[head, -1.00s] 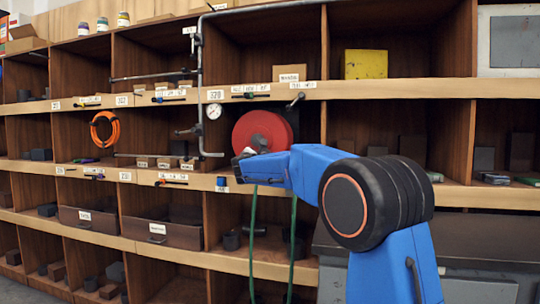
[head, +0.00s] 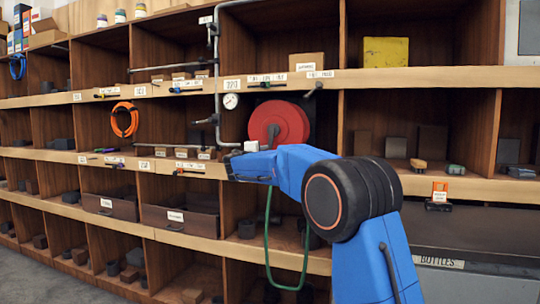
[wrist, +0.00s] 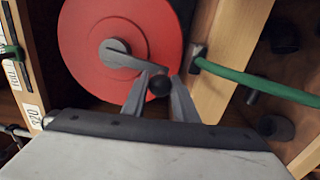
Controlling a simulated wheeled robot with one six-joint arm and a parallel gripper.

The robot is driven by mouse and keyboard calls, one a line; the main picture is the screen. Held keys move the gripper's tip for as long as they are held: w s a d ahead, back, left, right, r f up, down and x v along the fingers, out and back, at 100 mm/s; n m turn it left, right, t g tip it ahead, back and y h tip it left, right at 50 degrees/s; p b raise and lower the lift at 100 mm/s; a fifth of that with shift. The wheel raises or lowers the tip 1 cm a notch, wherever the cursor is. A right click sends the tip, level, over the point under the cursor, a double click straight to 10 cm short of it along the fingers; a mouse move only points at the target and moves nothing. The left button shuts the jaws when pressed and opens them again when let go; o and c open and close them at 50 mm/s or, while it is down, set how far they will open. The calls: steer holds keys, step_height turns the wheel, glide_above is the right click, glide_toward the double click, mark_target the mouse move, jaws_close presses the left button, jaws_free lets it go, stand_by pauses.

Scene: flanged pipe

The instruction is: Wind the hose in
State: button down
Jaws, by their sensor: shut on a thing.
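A red hose reel (head: 290,118) is mounted in a shelf compartment, its round face toward me. In the wrist view the reel (wrist: 85,45) has a grey hub with a crank arm (wrist: 128,59) ending in a dark round knob (wrist: 160,86). My gripper (wrist: 161,92) is shut on this knob, one finger on each side. In the head view my gripper (head: 240,148) is at the reel's lower left, and the knob cannot be made out. The green hose (head: 270,245) hangs below in a loop; it also shows at the right in the wrist view (wrist: 255,80).
A grey pipe with a pressure gauge (head: 230,101) runs just left of the reel. Shelf boards with labels and small valves surround it. An orange coil (head: 125,120) hangs further left, and a yellow box (head: 386,51) stands upper right.

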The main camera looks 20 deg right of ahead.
steer(key=w+a+r+m, duration=0.3)
steer(key=a+r+m, duration=0.1)
steer(key=m, duration=0.5)
steer(key=shift+w+a, duration=0.25)
steer(key=shift+a, duration=0.45)
steer(key=shift+m, duration=0.3)
steer(key=c, duration=1.4)
jaws_free()
